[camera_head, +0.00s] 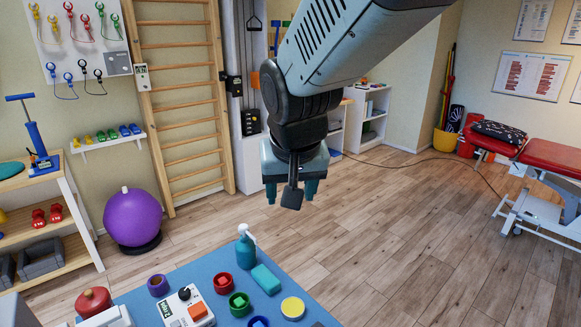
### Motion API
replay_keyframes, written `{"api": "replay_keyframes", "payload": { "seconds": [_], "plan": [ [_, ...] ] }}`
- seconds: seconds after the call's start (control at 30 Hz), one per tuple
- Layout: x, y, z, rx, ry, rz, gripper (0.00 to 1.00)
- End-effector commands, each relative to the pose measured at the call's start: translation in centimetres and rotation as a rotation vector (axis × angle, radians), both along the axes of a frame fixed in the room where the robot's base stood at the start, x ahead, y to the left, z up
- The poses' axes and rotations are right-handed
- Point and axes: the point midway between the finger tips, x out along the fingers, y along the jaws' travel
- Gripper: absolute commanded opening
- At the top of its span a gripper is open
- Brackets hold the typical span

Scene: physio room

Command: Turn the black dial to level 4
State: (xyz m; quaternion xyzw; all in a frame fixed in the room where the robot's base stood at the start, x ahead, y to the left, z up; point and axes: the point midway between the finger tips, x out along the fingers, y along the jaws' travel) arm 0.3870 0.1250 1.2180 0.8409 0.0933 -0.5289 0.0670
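The black dial (185,293) sits on top of a small white device (182,315) at the near edge of the view, on a blue-topped table (213,274). The device also has an orange button (197,311) and a small green display (167,309). The dial's level marks are too small to read. My gripper (292,192) hangs in the air above and to the right of the table, well away from the dial. Its two teal fingers stand apart with nothing seen between them but a dark part of the gripper in front.
Beside the device are a purple ring (158,285), red (223,283) and green (239,303) cups, a teal pump bottle (246,251), a teal block (266,279) and a yellow-topped disc (292,308). A red rounded object (93,302) is at the left. Open wooden floor (400,230) lies right.

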Motion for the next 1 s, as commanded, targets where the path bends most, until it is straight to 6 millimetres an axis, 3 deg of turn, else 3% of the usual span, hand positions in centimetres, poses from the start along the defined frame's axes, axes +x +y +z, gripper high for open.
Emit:
{"api": "replay_keyframes", "payload": {
  "seconds": [0.03,0.2,0.4,0.5,0.7,0.87,1.0],
  "plan": [
    [1.2,2.9,-2.1,-0.008,0.013,0.036,0.58],
    [3.5,11.8,-8.9,-0.013,0.027,0.129,0.58],
    [2.6,21.0,-18.0,-0.013,0.043,0.237,0.58],
    [1.5,23.9,-21.4,-0.01,0.05,0.273,0.58],
    [0.5,26.1,-24.5,-0.007,0.055,0.302,0.58],
    [1.0,26.5,-26.1,-0.008,0.056,0.303,0.58],
    [1.9,27.0,-28.6,-0.009,0.058,0.304,0.58]
  ]
}}
